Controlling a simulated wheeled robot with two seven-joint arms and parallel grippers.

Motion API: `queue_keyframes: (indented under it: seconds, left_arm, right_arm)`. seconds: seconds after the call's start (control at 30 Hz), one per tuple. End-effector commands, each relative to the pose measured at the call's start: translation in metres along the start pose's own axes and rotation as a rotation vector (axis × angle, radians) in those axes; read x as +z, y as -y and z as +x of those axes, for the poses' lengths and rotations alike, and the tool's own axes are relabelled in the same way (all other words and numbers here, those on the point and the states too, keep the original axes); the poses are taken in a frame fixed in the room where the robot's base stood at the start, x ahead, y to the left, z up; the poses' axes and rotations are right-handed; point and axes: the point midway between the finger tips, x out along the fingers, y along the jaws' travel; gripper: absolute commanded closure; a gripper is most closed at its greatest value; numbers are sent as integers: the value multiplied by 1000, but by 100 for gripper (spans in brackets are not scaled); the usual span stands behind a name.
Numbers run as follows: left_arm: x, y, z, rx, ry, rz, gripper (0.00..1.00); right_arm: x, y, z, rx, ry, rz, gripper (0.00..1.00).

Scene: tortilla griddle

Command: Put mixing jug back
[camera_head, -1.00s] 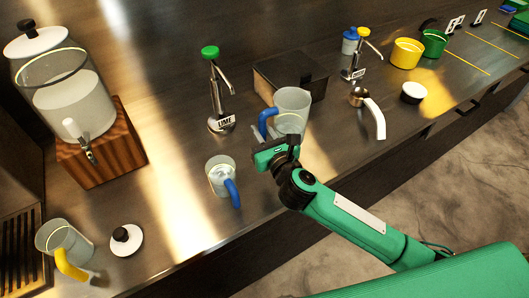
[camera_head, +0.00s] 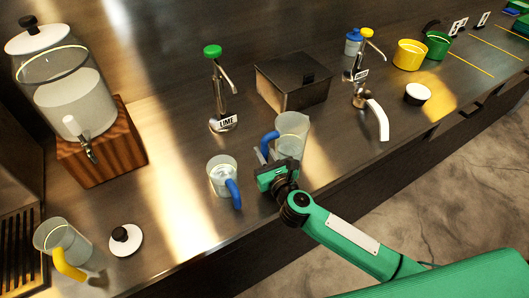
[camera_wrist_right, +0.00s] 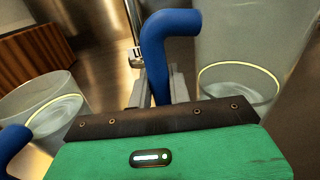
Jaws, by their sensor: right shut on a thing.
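A large clear jug with a blue handle (camera_head: 291,135) is held by my right gripper (camera_head: 268,163), whose fingers are closed around the handle. The jug is roughly upright; I cannot tell whether its base touches the counter. In the right wrist view the blue handle (camera_wrist_right: 165,55) stands between the fingers, with the jug wall (camera_wrist_right: 240,50) to the right and a ring of liquid low inside. A smaller clear cup with a blue handle (camera_head: 221,175) stands just left of it on the counter. My left gripper is not in view.
A lime pump (camera_head: 221,95) and a dark lidded box (camera_head: 292,85) stand behind the jug. A drink dispenser (camera_head: 65,90), a yellow-handled jug (camera_head: 58,240) and a white lid (camera_head: 125,240) are at left. The counter's front edge is close.

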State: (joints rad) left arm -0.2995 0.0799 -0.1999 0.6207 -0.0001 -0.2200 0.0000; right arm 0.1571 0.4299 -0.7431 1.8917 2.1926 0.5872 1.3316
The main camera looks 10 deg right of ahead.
Motion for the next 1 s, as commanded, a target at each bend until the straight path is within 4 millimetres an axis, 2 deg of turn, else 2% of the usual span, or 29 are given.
queue_keyframes:
  seconds: [0.03, 0.13, 0.47, 0.53, 0.67, 1.0]
  left_arm:
    - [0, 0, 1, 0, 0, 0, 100]
    - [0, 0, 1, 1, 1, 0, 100]
    - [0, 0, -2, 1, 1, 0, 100]
    - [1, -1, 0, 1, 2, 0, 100]
    - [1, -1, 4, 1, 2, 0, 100]
    - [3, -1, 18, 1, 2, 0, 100]
  right_arm:
    - [-2, 0, 0, 0, -1, 1, 77]
    - [-1, 0, 0, 0, -1, 0, 59]
    - [3, 0, 0, 0, 1, -1, 59]
    - [1, 0, -5, 1, -1, 0, 59]
    - [-1, 0, -24, 0, -3, 1, 59]
    - [-1, 0, -89, 0, -3, 1, 59]
